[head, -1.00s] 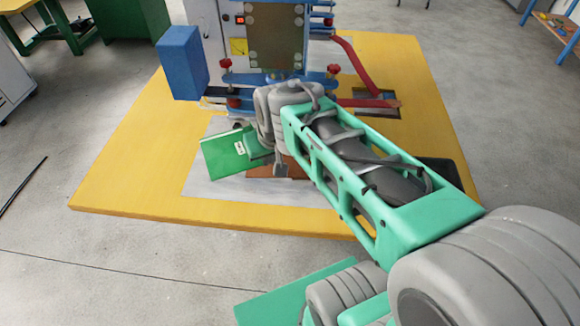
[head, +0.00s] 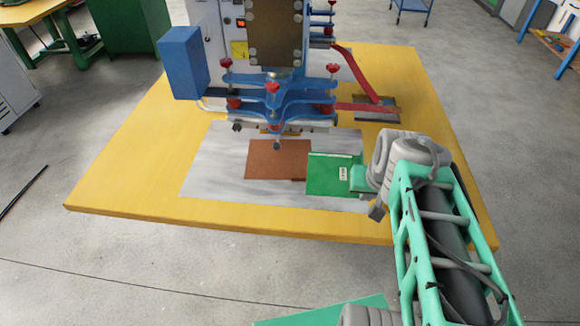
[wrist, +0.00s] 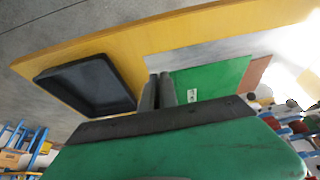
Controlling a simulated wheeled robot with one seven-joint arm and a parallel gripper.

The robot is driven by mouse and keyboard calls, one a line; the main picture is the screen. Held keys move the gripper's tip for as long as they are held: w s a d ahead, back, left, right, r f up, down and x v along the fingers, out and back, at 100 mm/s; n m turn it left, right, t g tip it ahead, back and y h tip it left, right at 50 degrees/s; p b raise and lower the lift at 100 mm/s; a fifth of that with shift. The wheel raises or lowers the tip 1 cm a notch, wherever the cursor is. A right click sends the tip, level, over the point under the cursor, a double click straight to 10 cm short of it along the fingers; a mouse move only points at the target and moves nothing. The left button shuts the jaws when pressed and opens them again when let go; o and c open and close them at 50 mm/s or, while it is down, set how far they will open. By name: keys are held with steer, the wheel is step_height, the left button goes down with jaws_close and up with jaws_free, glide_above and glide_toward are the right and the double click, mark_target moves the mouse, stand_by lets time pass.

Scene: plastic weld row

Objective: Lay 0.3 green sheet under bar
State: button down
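The green sheet (head: 333,177), with a small white label, is over the right part of the grey metal plate (head: 215,172). Its left edge is beside the brown sheet (head: 275,158). My gripper (head: 357,179) is at its right edge. In the wrist view my two fingers (wrist: 158,90) are close together at the edge of the green sheet (wrist: 212,80), which appears held between them. The blue machine's bar (head: 290,128) is behind the sheets, and the green sheet is in front of it, not under it. I cannot tell whether the green sheet touches the plate.
A black tray (wrist: 88,85) is on the yellow base (head: 130,190), seen in the wrist view. The blue machine (head: 275,95) with red knobs stands at the back, a blue box (head: 184,62) at its left.

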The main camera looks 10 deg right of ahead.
steer(key=w+d+f, duration=0.2)
steer(key=w+f, duration=0.1)
steer(key=w+d+f, duration=0.3)
steer(key=w, duration=0.1)
steer(key=w+d+f, duration=0.2)
steer(key=w+f, duration=0.1)
steer(key=w, duration=0.1)
steer(key=shift+w+d+f, duration=0.15)
steer(key=shift+w, duration=0.05)
steer(key=shift+w+d+f, duration=0.1)
steer(key=shift+w+f, duration=0.1)
steer(key=shift+f, duration=1.85)
steer(key=c, duration=1.6)
jaws_free()
steer(key=shift+r, duration=0.1)
steer(key=shift+c, duration=0.2)
